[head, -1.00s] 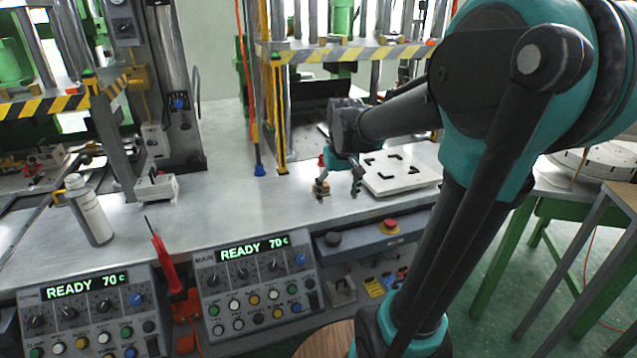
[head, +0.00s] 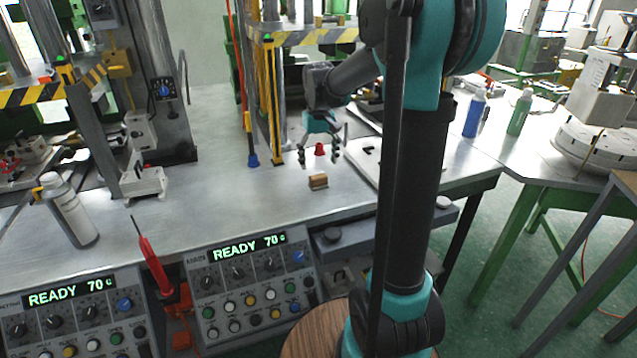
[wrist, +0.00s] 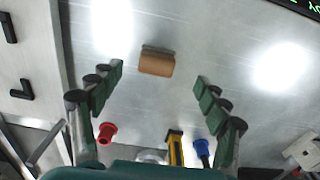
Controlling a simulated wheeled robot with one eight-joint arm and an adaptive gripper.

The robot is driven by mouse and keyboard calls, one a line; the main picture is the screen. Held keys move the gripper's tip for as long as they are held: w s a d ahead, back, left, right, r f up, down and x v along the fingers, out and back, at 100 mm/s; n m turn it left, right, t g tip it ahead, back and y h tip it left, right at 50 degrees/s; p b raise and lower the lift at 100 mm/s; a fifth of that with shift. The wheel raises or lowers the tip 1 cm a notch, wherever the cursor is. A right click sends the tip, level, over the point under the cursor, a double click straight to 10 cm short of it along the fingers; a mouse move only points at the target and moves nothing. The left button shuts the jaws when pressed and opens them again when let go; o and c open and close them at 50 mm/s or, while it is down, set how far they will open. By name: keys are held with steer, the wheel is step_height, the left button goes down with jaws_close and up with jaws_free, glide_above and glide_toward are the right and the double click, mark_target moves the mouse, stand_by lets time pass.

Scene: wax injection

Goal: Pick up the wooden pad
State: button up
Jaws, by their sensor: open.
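The wooden pad (head: 318,182) is a small brown block lying on the grey metal bench top. In the wrist view the wooden pad (wrist: 157,62) lies ahead of the fingertips, roughly midway between their lines. My gripper (head: 319,160) is open and empty above the bench, behind the pad in the head view and apart from it. In the wrist view both fingers of my gripper (wrist: 158,78) are spread wide with nothing between the tips.
A red knob-like piece (head: 320,149) stands behind the pad. A white plate with black corner marks (head: 362,160) lies to the right, partly hidden by my arm. A white bottle (head: 70,212) stands at the left. The bench around the pad is clear.

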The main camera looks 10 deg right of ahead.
mark_target(319, 177)
steer(key=shift+w+d+f, duration=0.1)
steer(key=shift+f, duration=1.75)
steer(key=shift+w+f, duration=0.1)
steer(key=shift+f, duration=1.7)
steer(key=c, duration=1.4)
steer(key=shift+r, duration=0.15)
steer(key=shift+c, duration=0.2)
step_height(319, 177, up, 20)
steer(key=o, duration=0.5)
steer(key=shift+c, duration=1.3)
steer(key=shift+s, duration=0.1)
